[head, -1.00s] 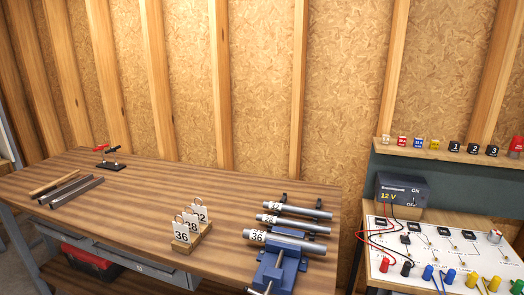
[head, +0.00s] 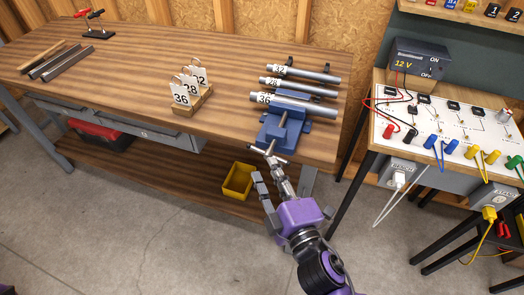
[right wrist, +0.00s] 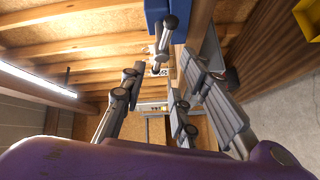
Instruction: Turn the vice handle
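The blue vice (head: 283,132) is at the front right edge of the wooden workbench, with a metal pipe tagged 36 (head: 290,108) lying over it. Its grey handle (head: 268,152) sticks out at the front, below the bench top. My purple right gripper (head: 264,174) is open in front of and below the vice, its fingers pointing up toward the handle. In the right wrist view the handle (right wrist: 162,45) hangs beneath the blue vice, between and beyond the parted fingertips. No contact can be made out. My left gripper is not in view.
Two more pipes, tagged 32 (head: 306,72) and 28, lie behind the vice. A tag stand (head: 194,103) is to its left. A yellow bin (head: 238,182) sits on the lower shelf. A wired circuit table (head: 440,125) stands to the right.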

